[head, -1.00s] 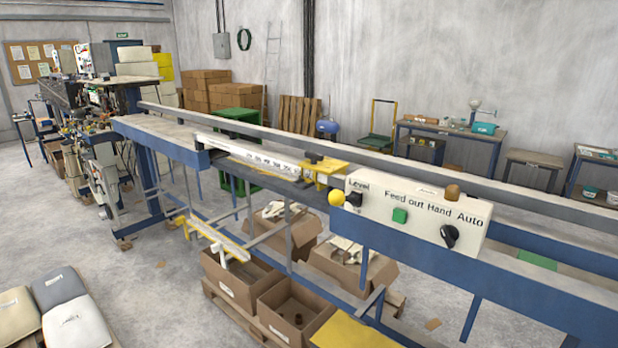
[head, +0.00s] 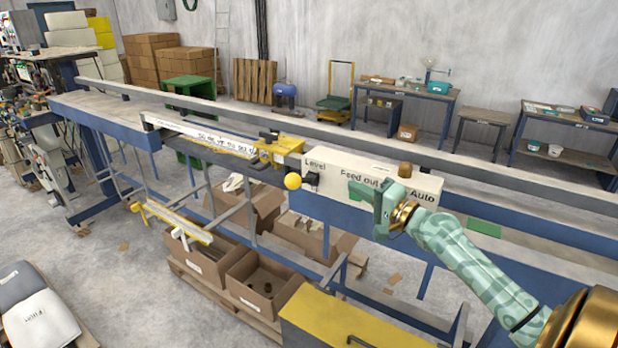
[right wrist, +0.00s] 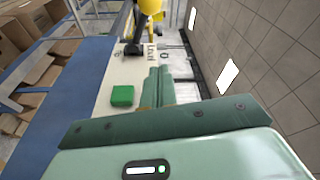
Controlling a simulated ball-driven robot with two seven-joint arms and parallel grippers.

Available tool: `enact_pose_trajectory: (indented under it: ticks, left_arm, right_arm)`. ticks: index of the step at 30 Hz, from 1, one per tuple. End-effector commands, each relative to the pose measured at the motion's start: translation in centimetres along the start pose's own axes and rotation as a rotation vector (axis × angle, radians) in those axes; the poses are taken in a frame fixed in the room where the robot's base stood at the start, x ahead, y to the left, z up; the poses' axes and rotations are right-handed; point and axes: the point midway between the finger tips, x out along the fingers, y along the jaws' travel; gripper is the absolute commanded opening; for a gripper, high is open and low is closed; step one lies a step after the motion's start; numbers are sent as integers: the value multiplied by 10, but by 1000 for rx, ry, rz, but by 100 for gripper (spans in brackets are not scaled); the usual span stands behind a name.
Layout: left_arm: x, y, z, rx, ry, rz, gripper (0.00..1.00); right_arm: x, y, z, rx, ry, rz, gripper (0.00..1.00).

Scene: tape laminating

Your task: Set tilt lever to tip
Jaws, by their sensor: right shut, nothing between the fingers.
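The control box (head: 335,165) is a cream panel lettered "Level", "Feed out" and "Auto". A yellow ball knob (head: 292,182), which looks like the lever's end, sticks out at its left end; a yellow round part also shows at the top of the right wrist view (right wrist: 152,8). A black switch (head: 312,179) sits beside the ball under "Level". My right gripper (head: 356,189) is shut and empty in front of the panel, right of the ball and apart from it. It hides the panel's middle lettering. In the right wrist view its closed fingers (right wrist: 158,82) point towards the ball. My left gripper is not in view.
A green button (right wrist: 123,96) is left of the fingers in the right wrist view. A brown knob (head: 405,170) stands on the box top. A yellow clamp block (head: 280,150) and long rail (head: 340,138) lie behind. Cardboard boxes (head: 270,285) stand below.

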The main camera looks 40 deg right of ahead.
Motion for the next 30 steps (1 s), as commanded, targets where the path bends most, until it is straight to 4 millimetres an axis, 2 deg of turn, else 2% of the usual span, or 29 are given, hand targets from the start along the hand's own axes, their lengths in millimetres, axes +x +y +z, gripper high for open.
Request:
enact_pose_trajectory:
  ticks: [5,10,22,25,30]
  left_arm:
    - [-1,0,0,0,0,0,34]
    - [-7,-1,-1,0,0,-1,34]
    - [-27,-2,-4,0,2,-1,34]
    - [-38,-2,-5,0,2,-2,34]
    - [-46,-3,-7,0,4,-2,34]
  right_arm:
    - [1,0,0,0,0,1,0]
    - [18,-2,-1,1,1,-1,0]
    - [101,-2,0,1,1,-1,0]
    - [105,-2,16,2,-3,3,0]
    - [109,0,33,-1,-1,3,0]
